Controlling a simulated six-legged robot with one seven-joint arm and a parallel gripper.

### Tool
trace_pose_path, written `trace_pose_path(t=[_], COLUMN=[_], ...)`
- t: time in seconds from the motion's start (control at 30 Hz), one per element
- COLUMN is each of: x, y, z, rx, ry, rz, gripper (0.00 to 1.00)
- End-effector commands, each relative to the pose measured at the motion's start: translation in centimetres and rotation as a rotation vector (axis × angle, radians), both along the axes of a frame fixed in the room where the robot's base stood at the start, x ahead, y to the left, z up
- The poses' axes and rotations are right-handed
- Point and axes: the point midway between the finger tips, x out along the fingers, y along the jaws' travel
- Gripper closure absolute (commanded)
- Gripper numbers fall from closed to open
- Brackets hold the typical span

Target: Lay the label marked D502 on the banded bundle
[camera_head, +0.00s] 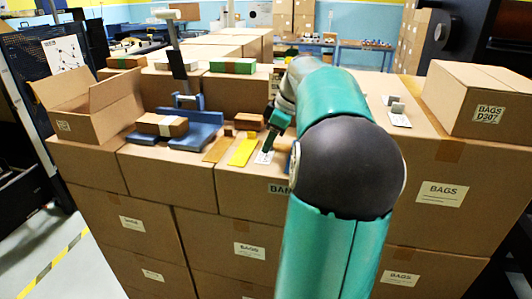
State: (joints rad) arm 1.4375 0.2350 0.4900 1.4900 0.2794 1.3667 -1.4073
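My gripper (270,148) points down at a white label card (263,157) lying on the box top, left of my arm. The card has dark print too small to read, so I cannot tell whether it is D502. I cannot tell whether my fingers touch the card or are closed. My arm hides part of the box top.
A yellow strip (242,152) and a brown strip (218,149) lie between scale and gripper. An open carton (92,107) stands at left, and a closed box marked BAGS D307 (479,101) at right. A green-topped stack (232,66) lies behind.

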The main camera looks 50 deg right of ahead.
Motion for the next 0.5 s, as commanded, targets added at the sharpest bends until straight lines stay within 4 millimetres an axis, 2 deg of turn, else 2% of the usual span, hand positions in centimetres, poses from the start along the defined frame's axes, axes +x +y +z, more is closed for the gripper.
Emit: trace_pose_path(t=[0.23,0.4,0.5], x=[0.10,0.09,0.09], y=[0.05,0.05,0.05], z=[-0.24,-0.22,-0.21], rx=[0.000,0.000,0.000], ry=[0.000,0.000,0.000], rz=[0.000,0.000,0.000], gripper=[0.67,1.00,1.00])
